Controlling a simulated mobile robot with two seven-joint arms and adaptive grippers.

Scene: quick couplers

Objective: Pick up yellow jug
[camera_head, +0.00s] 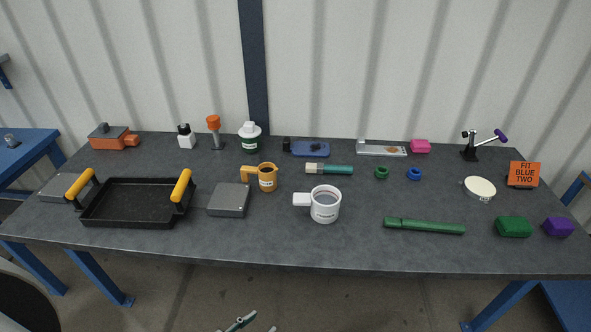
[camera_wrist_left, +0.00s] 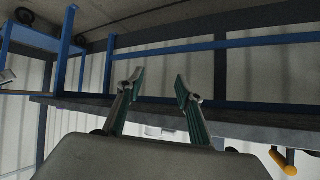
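The yellow jug (camera_head: 268,178) stands upright on the dark grey table, left of centre, with its handle pointing left. Its colour is orange-yellow and it has a pale label on its front. My left gripper (camera_head: 252,321) shows only in part at the bottom edge of the head view, in front of the table and well away from the jug. In the left wrist view its two green fingers (camera_wrist_left: 160,83) are spread apart with nothing between them. I cannot make out the jug in the left wrist view. My right gripper is in neither view.
On the table (camera_head: 290,245), a grey box (camera_head: 229,200) stands left of the jug and a white mug (camera_head: 325,205) stands front right. A black tray (camera_head: 135,205) with yellow handles lies farther left. A green-handled brush (camera_head: 335,169) lies right of the jug. The front middle strip is clear.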

